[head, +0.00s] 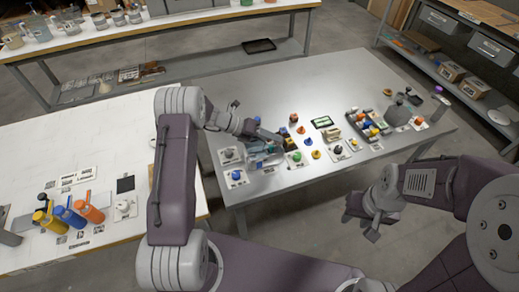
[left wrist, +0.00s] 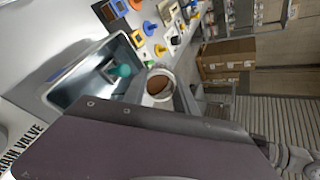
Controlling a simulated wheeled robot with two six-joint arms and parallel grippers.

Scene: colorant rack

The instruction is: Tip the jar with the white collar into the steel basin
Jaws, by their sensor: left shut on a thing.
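The steel basin (head: 262,160) sits at the near left part of the grey table. It also shows in the left wrist view (left wrist: 65,97), with a teal-green item inside it. My left gripper (head: 278,141) is over the basin's far right side and is shut on a jar. In the left wrist view the jar (left wrist: 160,86) shows a pale round rim around brown contents, beside the basin's right edge. Its body is mostly hidden, and I cannot tell its exact tilt. My right gripper (head: 360,227) appears open and empty, off the table's near edge.
A black tray (head: 365,125) with parts lies further right. The white table (head: 60,140) at left holds coloured bottles (head: 72,215). The grey table's back middle is clear.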

